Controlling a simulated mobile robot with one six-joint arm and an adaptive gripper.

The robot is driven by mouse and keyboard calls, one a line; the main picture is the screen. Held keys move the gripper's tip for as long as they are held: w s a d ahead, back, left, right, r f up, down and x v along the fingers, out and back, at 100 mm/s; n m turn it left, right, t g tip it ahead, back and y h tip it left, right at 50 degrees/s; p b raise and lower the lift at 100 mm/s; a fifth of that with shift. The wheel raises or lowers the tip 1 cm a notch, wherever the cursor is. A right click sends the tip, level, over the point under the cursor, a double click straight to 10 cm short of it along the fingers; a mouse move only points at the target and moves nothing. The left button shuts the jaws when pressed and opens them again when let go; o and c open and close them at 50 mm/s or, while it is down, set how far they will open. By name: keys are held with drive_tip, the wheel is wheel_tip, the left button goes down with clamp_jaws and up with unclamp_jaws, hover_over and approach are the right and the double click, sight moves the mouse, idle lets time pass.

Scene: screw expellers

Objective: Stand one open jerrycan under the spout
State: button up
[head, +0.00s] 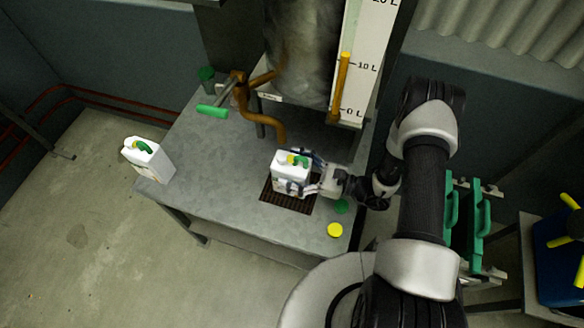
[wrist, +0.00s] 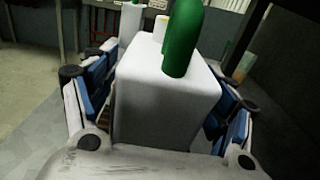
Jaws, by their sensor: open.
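A white jerrycan (head: 289,180) with a green handle stands upright on the dark drain grate (head: 271,195) in the table, just in front of the orange-brown spout (head: 279,136). Something yellow shows on its top; I cannot tell whether its mouth is open. My gripper (head: 297,173) reaches in from the right, with its fingers either side of this jerrycan. In the wrist view the jerrycan (wrist: 165,108) fills the space between the blue finger pads, and my gripper (wrist: 165,95) is open around it. A second white jerrycan (head: 150,160) with a green handle stands at the table's left edge.
A green cap (head: 341,206) and a yellow cap (head: 334,230) lie on the table right of the grate. A green-handled lever (head: 212,111) and a green cup-like thing (head: 207,75) are at the back left. The metal table (head: 205,160) is clear between the jerrycans.

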drive_tip(key=shift+r, duration=0.25)
drive_tip(key=p+v, duration=0.2)
drive_tip(key=v, duration=0.9)
drive_tip(key=s+a+r+n+g+h, duration=0.1)
drive_tip(key=s+r+n+g+h, duration=0.3)
drive_tip(key=r+n, duration=0.45)
drive_tip(key=s+a+r+n+g+h, duration=0.1)
drive_tip(key=s+r+n+g+h, duration=0.3)
drive_tip(key=r, duration=0.7)
drive_tip(key=s+d+r+n+t+h, duration=0.2)
drive_tip(key=s+r+n+t+h, duration=0.1)
drive_tip(key=r, duration=0.4)
drive_tip(key=s+d+r+n+t+h, duration=0.2)
drive_tip(key=s+r+n+t+h, duration=0.1)
drive_tip(key=r+n+h, duration=0.3)
drive_tip(key=shift+s+r+t, duration=0.3)
drive_tip(key=shift+s+r, duration=0.15)
drive_tip(key=shift+s, duration=0.45)
